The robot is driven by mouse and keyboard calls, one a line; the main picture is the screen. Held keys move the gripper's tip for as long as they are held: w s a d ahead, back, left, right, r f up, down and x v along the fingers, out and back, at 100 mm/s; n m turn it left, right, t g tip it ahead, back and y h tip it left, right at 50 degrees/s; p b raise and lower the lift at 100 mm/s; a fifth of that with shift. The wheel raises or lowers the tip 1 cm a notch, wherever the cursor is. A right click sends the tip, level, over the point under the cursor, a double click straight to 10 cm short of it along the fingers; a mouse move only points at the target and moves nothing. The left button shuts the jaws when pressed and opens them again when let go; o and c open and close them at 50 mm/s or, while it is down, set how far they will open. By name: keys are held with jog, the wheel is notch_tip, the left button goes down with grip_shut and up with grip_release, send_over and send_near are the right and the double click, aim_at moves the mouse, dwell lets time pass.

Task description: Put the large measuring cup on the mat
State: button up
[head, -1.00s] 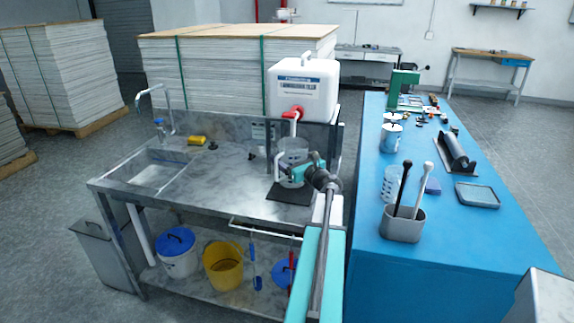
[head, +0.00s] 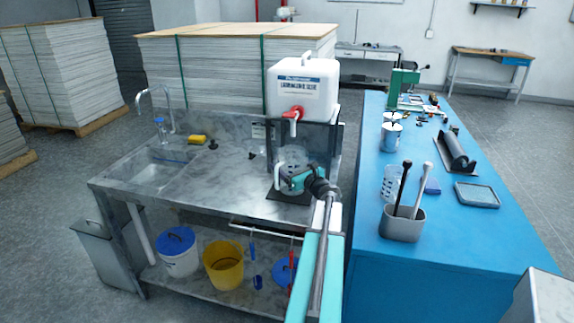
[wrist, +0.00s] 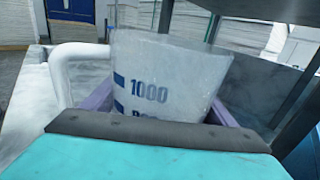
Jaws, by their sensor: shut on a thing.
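The large measuring cup (head: 293,157) is clear with a white handle. In the wrist view the large measuring cup (wrist: 165,75) shows a blue 1000 mark and stands nearly upright, slightly tilted. My gripper (head: 296,178) is shut on it, with the jaws around its sides. The dark mat (head: 290,210) lies on the steel counter under the tap of the white container. The cup is over the mat. My gripper hides part of the cup and mat, and I cannot tell whether the cup's base touches the mat.
The white container (head: 302,88) with a red tap (head: 293,113) stands just above and behind the cup. A steel sink (head: 150,168) and a yellow sponge (head: 197,139) are to the left. The blue table (head: 400,265) at right holds a smaller measuring cup (head: 391,184) and a utensil holder (head: 402,224).

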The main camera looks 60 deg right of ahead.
jog(key=o, duration=1.1)
jog(key=shift+f, duration=0.1)
jog(key=shift+r, duration=0.25)
jog(key=shift+s+a+f, duration=0.15)
jog(key=shift+s+a, duration=0.15)
jog(key=shift+s, duration=0.3)
jog(key=b+v, duration=0.2)
jog(key=v, duration=0.8)
jog(key=shift+s, duration=0.35)
jog(key=shift+a, duration=0.1)
